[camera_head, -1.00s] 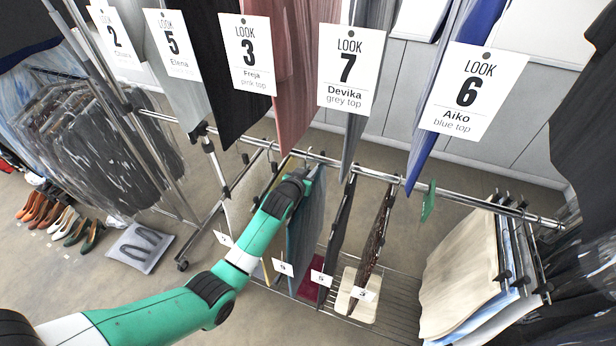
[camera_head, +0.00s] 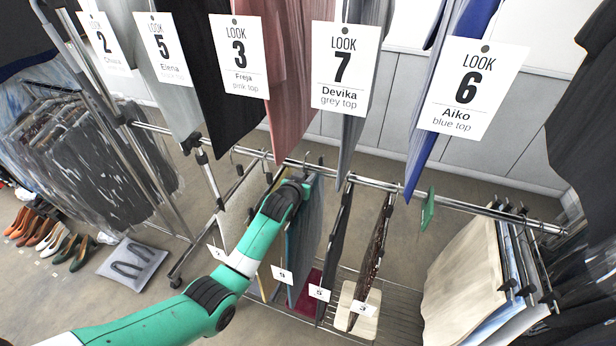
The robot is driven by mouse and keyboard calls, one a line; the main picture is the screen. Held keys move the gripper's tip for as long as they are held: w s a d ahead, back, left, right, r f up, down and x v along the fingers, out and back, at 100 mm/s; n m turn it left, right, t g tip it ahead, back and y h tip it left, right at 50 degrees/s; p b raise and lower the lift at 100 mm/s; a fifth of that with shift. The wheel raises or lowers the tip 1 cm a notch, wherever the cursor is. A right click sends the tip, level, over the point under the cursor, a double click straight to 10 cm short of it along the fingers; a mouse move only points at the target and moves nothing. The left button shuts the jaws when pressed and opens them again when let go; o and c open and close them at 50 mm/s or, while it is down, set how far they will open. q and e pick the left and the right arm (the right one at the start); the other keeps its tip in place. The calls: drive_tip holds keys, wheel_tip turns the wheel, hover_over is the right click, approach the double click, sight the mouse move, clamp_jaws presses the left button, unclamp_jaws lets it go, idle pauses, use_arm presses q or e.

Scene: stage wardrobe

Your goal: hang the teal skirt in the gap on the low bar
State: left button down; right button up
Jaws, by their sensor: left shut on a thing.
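The teal skirt (camera_head: 307,240) hangs at the low bar (camera_head: 380,185), between a yellowish garment on its left and a dark garment (camera_head: 337,235) on its right. My left arm reaches in from the lower left, and my left gripper (camera_head: 303,181) is at the top of the teal skirt, just under the bar. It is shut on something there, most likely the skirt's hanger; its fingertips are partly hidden. A hanger hook shows at the bar just above it. I cannot tell whether the hook rests on the bar. My right gripper is not in view.
Tops with LOOK cards, such as LOOK 7 (camera_head: 345,68), hang above. Bare bar lies around the green tag.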

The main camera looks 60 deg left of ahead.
use_arm(q)
drive_tip(key=shift+f, duration=0.1)
drive_tip(key=shift+f+b, duration=1.5)
drive_tip(key=shift+f, duration=0.1)
drive_tip(key=shift+r, duration=0.1)
drive_tip(key=c, duration=0.7)
unclamp_jaws()
drive_tip(key=p+v, duration=0.4)
drive_tip(key=v, duration=0.6)
drive_tip(key=shift+s+d+r, duration=0.3)
drive_tip(key=shift+s+d, duration=0.15)
drive_tip(key=shift+s, duration=0.1)
